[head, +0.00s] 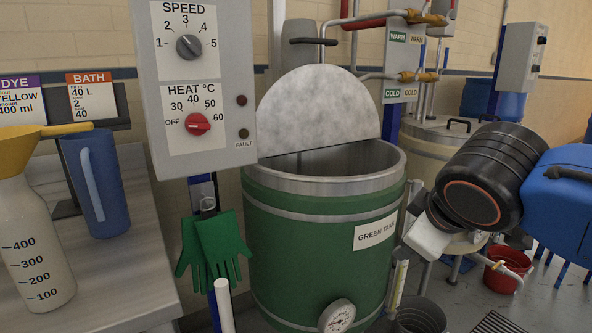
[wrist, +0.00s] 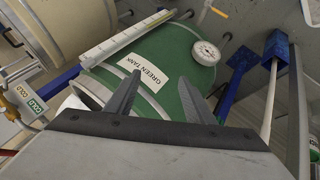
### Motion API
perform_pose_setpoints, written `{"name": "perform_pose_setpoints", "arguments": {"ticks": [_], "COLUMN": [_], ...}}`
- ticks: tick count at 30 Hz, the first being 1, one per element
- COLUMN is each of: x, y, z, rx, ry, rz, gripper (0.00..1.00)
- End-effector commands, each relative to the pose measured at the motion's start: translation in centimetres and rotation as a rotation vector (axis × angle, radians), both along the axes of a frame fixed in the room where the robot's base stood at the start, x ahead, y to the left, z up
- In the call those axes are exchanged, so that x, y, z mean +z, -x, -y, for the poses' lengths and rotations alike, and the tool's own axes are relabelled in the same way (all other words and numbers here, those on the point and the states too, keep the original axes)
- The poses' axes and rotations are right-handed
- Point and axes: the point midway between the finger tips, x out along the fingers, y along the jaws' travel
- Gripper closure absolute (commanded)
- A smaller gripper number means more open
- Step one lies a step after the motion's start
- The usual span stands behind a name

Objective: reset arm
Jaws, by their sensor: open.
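My arm reaches in from the right in the head view, its black and blue links in front of the area right of the green tank (head: 290,245). In the wrist view my gripper (wrist: 160,95) shows two dark fingers spread apart, with nothing between them. The fingers point toward the green tank (wrist: 180,65), which fills the view behind them with its "GREEN TANK" label (wrist: 143,76). Whether they touch it cannot be told. In the head view the fingertips are hidden or too small to make out.
A control panel (head: 195,80) with speed and heat knobs stands left of the tank. Green gloves (head: 212,248) hang below it. A dial gauge (head: 337,317) sits low on the tank. A blue jug (head: 97,185) and a measuring bottle (head: 32,245) stand on the left counter. A red bucket (head: 503,272) is on the floor.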

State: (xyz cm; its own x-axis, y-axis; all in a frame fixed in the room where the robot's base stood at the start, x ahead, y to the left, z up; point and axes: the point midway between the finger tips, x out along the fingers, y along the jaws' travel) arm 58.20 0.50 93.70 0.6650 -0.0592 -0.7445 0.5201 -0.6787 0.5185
Motion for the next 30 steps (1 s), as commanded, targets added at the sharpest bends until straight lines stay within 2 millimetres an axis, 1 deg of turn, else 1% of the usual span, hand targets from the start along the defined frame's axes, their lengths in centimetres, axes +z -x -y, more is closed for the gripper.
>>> {"name": "perform_pose_setpoints", "arguments": {"ticks": [1, 3, 9, 15, 18, 21, 24, 27, 30], "x": [-1.3, -3.0, -7.7, -12.0, -13.9, -15.5, -16.6, -17.3, -17.5], "y": [0.5, 1.2, 3.4, 5.8, 7.0, 8.0, 8.7, 9.1, 9.2], "z": [1.0, 2.1, 4.6, 6.4, 6.9, 7.3, 7.5, 7.5, 7.5], "rx": [-0.045, -0.099, -0.259, -0.425, -0.506, -0.574, -0.622, -0.651, -0.663], "ry": [-0.024, -0.061, -0.175, -0.299, -0.362, -0.417, -0.458, -0.483, -0.492], "rz": [-0.023, -0.054, -0.137, -0.203, -0.229, -0.25, -0.263, -0.27, -0.273], "gripper": [0.51, 0.51, 0.51, 0.51, 0.51, 0.51, 0.51, 0.51, 0.51]}}
